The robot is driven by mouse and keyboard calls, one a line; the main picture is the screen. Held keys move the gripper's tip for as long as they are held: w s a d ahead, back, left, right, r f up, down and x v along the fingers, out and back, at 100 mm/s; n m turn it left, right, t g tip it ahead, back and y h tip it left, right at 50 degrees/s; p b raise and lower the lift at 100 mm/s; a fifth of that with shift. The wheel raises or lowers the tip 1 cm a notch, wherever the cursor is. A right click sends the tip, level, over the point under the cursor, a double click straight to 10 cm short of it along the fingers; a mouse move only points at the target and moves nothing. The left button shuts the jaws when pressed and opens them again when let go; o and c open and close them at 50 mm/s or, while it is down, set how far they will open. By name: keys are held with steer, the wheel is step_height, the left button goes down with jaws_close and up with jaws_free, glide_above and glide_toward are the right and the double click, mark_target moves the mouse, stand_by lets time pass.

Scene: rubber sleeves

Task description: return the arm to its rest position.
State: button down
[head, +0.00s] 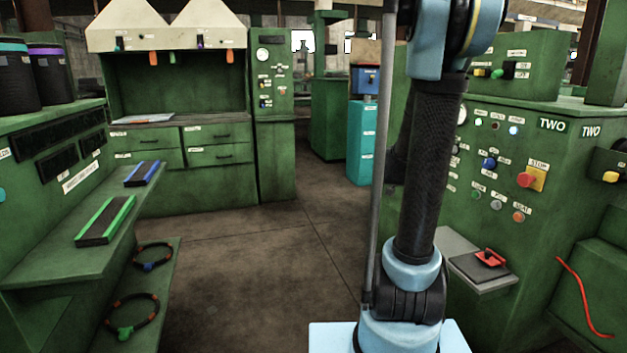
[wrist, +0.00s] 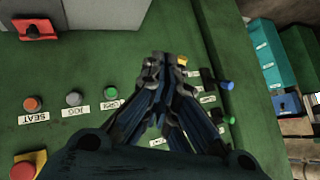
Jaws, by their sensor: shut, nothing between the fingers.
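My gripper (wrist: 163,62) is shut and empty in the wrist view, its dark fingertips together in front of the green panel (wrist: 120,45) of machine TWO. Whether the fingertips touch the panel cannot be told. My arm (head: 430,170) rises on the right of the middle in the head view, with a black link and light blue joints. The gripper itself is not clearly seen there; the arm hides part of that area.
Machine TWO (head: 550,150) stands close on the right, with a red stop button (head: 525,180) and a small shelf (head: 497,284) bearing a red-handled piece (head: 490,258). A green bench (head: 30,270) stands at left. Floor (head: 270,270) between is clear. Teal cabinet (head: 361,142) stands behind.

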steer(key=s+a+f+n+g+y, duration=0.1)
steer(key=s+a+n, duration=0.3)
steer(key=s, duration=0.6)
steer(key=s+a+f+n+g+y, duration=0.2)
steer(key=s+a+n, duration=0.3)
steer(key=s, duration=0.6)
steer(key=s+a+f+n+g+y, duration=0.2)
steer(key=s+a+n, duration=0.3)
steer(key=s+a, duration=0.3)
steer(key=s+f+y, duration=0.1)
steer(key=s, duration=0.1)
steer(key=shift+s+a+f, duration=0.2)
steer(key=shift+s+f, duration=0.1)
steer(key=shift+s, duration=0.05)
